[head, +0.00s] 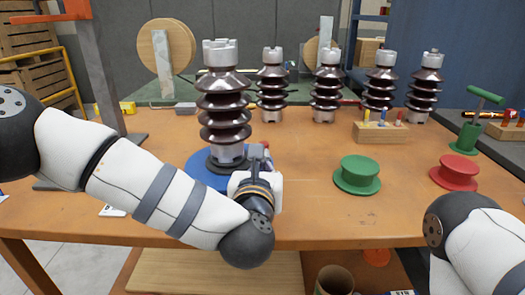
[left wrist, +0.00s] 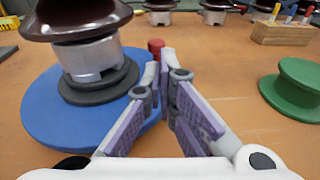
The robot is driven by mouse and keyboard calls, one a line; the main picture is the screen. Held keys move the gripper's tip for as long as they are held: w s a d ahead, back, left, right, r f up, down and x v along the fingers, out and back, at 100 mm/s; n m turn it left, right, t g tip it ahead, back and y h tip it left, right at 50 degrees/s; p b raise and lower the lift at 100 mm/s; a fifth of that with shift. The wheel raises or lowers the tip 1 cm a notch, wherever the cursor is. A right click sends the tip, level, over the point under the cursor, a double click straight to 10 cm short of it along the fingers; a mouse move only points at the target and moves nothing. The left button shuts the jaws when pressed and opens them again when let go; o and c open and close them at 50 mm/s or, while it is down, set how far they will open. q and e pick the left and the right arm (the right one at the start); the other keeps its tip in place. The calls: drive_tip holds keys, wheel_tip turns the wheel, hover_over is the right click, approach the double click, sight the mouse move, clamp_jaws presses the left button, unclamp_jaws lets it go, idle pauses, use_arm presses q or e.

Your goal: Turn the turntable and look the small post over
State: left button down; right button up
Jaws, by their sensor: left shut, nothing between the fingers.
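The blue turntable (head: 201,174) lies on the orange table, partly hidden by my left arm. A dark brown ribbed post (head: 223,103) with light metal ends stands upright on its dark centre. In the left wrist view, the turntable (left wrist: 45,110) fills the left side and only the post's lower part (left wrist: 92,60) shows. A small red knob (left wrist: 156,45) shows just past the fingertips; I cannot tell whether they touch. My left gripper (head: 260,158), also in the left wrist view (left wrist: 166,62), is shut and empty at the turntable's right edge. My right gripper is out of view.
Several similar posts (head: 327,88) stand along the back. A green spool (head: 358,175), a red spool (head: 454,172) and a wooden block with coloured tools (head: 381,131) are to the right. Free tabletop lies right of the gripper.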

sight(266, 146)
use_arm(q)
drive_tip(key=w, duration=0.6)
drive_tip(key=shift+w+d+f, duration=0.25)
drive_tip(key=shift+w+f, duration=0.15)
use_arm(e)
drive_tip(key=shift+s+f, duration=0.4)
